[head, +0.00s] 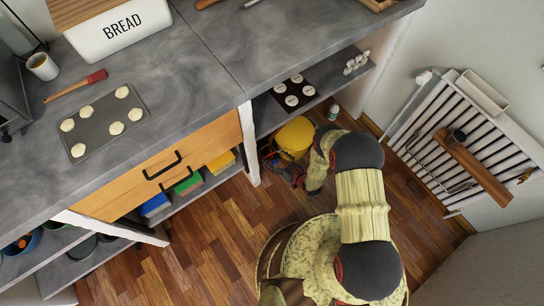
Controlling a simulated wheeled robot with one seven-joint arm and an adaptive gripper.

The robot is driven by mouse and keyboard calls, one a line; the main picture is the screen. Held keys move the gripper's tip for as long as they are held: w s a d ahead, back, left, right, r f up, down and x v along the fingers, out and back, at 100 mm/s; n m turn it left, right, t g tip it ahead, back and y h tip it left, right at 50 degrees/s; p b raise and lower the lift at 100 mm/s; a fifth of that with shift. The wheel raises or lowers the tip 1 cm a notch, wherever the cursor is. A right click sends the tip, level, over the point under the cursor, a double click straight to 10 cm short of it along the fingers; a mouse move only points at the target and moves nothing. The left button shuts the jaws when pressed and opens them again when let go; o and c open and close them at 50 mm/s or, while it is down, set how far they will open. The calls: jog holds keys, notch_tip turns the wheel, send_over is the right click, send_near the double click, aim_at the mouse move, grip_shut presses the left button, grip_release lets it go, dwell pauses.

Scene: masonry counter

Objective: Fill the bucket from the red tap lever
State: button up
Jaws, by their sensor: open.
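A yellow rounded object (295,136) sits low beneath the counter shelf, partly covered by the shelf edge and my arm. I cannot tell whether it is the bucket. My gripper (290,175) is low by the floor, just below the yellow object in the picture. It is open; its fingers are small and hard to separate from dark and reddish things beside them. Whether it touches anything is unclear. I cannot make out a red tap lever or a water stream.
The grey counter (190,75) holds a bread box (118,28), a mug (42,66), a red-handled tool (76,86) and a tray of dough rounds (120,142). A white radiator (425,125) with a wooden shelf (472,165) stands at right. Wooden floor (205,225) is clear at lower left.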

jog(key=v, duration=0.9)
jog(key=shift+s+d, duration=0.15)
jog(key=shift+s, duration=0.05)
